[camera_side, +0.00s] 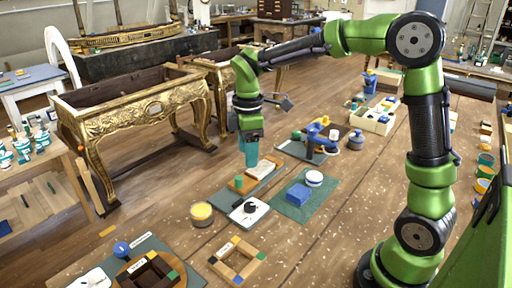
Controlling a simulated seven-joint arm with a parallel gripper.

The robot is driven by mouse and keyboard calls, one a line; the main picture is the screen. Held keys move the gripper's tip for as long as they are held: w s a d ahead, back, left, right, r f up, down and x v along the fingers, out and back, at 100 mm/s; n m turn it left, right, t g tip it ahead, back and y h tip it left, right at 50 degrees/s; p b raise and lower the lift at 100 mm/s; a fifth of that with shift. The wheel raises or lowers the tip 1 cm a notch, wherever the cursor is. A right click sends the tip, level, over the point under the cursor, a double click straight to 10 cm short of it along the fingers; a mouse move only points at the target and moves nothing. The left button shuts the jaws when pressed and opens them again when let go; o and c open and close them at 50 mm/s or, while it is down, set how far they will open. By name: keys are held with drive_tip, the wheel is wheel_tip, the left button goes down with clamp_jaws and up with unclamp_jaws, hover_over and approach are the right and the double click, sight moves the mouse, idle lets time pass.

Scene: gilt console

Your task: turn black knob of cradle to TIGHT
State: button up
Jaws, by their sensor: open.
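A black knob (250,207) sits on a white plate (260,214) on the wooden table, below my gripper in the picture. Its pointer and any TIGHT marking are too small to read. Just behind the plate is a wooden piece with a green cylinder (239,182) and a pale block (262,168), on a dark mat; I cannot tell which part is the cradle. My gripper (251,164), with teal fingers, points down above or behind the pale block, apart from the black knob. The gap between its fingers is hard to see from this side, and nothing shows held in it.
A green mat (312,208) with a blue block (299,194) and a white round item lies right of the knob. A yellow-lidded tin (201,212) stands left. A wooden frame (237,261) and a blue knob (121,248) are nearer. Bare table (330,245) lies front right.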

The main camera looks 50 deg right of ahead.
sight(250, 204)
drive_tip(key=shift+n, duration=0.6)
wheel_tip(250, 204, down, 17)
drive_tip(key=shift+s+r, duration=0.15)
drive_tip(key=shift+c, duration=0.2)
drive_tip(key=c, duration=1)
